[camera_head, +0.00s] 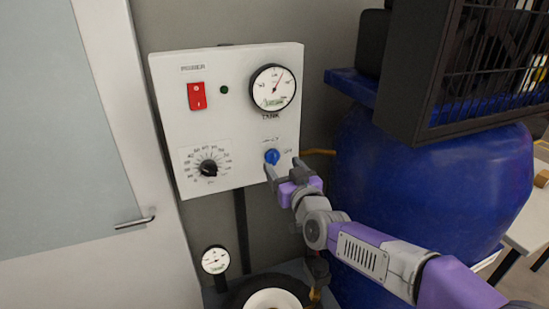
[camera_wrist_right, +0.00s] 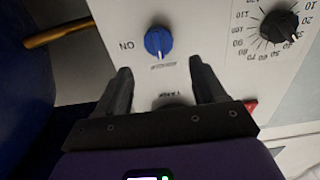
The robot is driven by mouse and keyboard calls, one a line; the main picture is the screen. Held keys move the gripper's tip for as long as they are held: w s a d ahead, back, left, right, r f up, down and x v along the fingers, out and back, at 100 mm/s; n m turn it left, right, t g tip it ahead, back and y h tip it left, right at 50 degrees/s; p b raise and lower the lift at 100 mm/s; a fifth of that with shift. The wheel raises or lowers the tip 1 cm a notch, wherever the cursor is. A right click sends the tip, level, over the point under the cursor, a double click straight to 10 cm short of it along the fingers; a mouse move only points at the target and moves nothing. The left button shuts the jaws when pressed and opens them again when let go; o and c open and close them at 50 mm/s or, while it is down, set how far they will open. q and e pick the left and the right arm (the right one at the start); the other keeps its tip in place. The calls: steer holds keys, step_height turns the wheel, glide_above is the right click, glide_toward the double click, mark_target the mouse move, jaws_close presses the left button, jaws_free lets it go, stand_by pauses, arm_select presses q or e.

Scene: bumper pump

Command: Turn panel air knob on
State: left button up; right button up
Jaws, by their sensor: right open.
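The white control panel (camera_head: 225,115) hangs on the grey wall. The blue air knob (camera_head: 272,156) sits at its lower right, with a small "ON" label beside it. In the right wrist view the blue knob (camera_wrist_right: 158,41) lies just beyond the fingertips, between their lines, with its white mark near vertical in that picture. My right gripper (camera_head: 284,170) is open just below the knob in the head view; the wrist view shows the open fingers (camera_wrist_right: 160,72) with nothing between them. I cannot tell whether a finger touches the panel. My left gripper is not in view.
The panel also has a red power switch (camera_head: 197,96), a tank gauge (camera_head: 273,88) and a black dial (camera_head: 208,168). A door (camera_head: 70,130) is at left; a small gauge (camera_head: 215,260) is below.

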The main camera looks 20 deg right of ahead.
mark_target(275, 156)
steer(key=w, duration=0.5)
steer(key=shift+w+d+p, duration=0.2)
steer(key=shift+w+p, duration=0.1)
steer(key=shift+w, duration=0.1)
